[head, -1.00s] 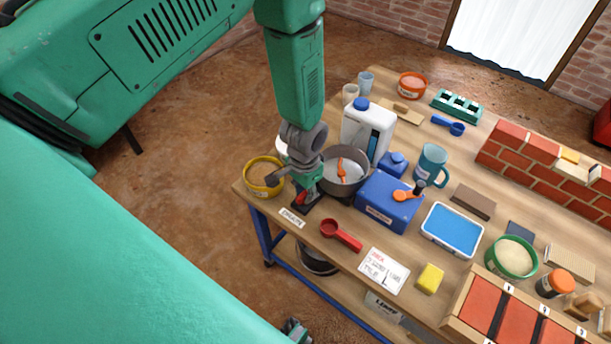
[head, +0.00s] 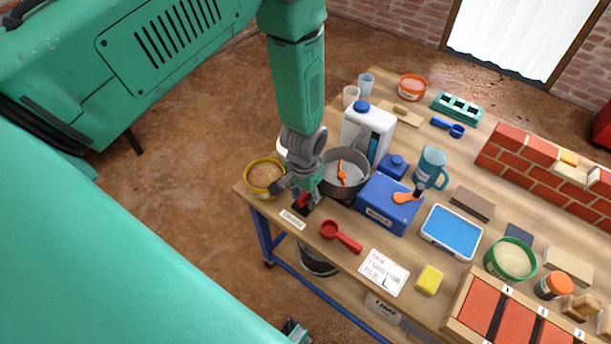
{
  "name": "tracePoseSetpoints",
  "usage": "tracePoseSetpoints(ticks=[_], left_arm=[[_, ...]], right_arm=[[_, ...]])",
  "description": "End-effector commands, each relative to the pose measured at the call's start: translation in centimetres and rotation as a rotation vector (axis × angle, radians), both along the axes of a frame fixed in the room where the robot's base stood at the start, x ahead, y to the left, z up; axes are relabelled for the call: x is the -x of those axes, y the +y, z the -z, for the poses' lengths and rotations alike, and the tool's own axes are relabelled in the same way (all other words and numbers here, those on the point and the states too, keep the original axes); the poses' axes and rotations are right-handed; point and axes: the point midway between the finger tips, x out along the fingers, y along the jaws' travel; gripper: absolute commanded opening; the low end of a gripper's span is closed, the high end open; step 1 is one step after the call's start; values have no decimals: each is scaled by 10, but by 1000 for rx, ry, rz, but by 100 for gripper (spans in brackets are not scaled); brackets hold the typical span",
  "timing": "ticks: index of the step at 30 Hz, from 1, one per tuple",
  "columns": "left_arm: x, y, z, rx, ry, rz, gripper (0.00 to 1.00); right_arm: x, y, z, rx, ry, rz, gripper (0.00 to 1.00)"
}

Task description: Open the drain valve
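The drain valve shows as a small red handle (head: 302,201) on a dark base at the table's near left corner, just behind a white label (head: 293,219) that seems to read "DRAIN". My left gripper (head: 297,189) points down right over this handle and covers part of it. I cannot tell whether the fingers touch the handle or how far apart they are. A grey round pan (head: 335,184) with an orange piece in it stands just right of the gripper.
A yellow-rimmed tub (head: 264,174) is close on the gripper's left. A blue box (head: 378,213), a white canister (head: 358,131), a red scoop (head: 340,237) and a blue tray (head: 452,230) crowd the table to the right. A dark bucket (head: 318,262) is below the corner.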

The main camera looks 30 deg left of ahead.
Motion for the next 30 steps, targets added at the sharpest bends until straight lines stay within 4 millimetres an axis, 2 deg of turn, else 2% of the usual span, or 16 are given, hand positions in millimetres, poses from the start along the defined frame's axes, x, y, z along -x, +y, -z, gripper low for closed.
tracePoseSetpoints(ticks=[11, 14, 24, 30], left_arm=[[-3, 0, -7, 0, -8, 2, 35], [-4, 0, -21, 1, -10, 2, 35], [-4, 0, -91, 1, -9, 2, 35], [-4, 0, -115, 1, -5, 2, 35]], right_arm=[[2, 0, -1, 0, -2, 0, 0], [2, 0, -1, 0, -3, 0, 0], [2, 0, -1, 0, -3, 0, 0], [2, 0, -1, 0, -3, 0, 0]])
